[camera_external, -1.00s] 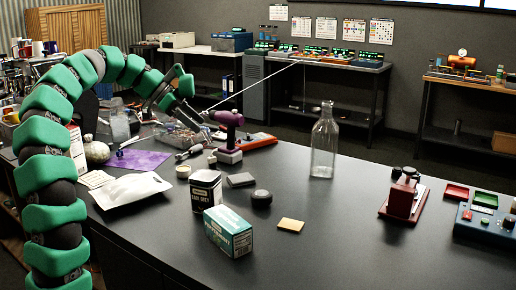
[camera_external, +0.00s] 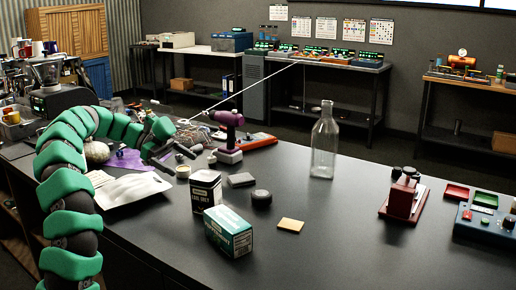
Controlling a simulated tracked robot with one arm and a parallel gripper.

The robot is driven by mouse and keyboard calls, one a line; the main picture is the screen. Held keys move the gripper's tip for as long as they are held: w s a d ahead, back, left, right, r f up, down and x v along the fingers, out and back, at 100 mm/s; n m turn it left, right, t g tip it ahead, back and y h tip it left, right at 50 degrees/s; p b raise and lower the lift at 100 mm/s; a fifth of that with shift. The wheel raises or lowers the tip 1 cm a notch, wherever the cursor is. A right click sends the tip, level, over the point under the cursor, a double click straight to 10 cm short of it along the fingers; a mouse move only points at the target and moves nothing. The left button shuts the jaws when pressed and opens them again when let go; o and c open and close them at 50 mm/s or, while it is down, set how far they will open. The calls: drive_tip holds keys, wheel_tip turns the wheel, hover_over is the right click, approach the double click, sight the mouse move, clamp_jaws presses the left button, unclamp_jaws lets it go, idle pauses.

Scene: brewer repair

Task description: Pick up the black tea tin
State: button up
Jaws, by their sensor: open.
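The black tea tin (camera_external: 205,193) stands upright on the dark table, left of centre. My gripper (camera_external: 182,160) is open and empty. It appears behind and to the left of the tin, above the table, apart from the tin.
A white pouch (camera_external: 130,188) lies left of the tin. A small round jar (camera_external: 183,172), a dark block (camera_external: 241,180) and a black round object (camera_external: 261,198) sit nearby. A purple drill (camera_external: 229,135) stands behind.

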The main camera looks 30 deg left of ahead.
sight(202, 174)
drive_tip(key=x, duration=0.4)
drive_tip(key=shift+d+f, duration=0.15)
drive_tip(key=shift+d, duration=0.1)
drive_tip(key=shift+b+x, duration=0.3)
drive_tip(key=shift+x, duration=2.3)
drive_tip(key=shift+w+r, duration=0.15)
drive_tip(key=shift+r, duration=0.1)
drive_tip(key=c, duration=1.2)
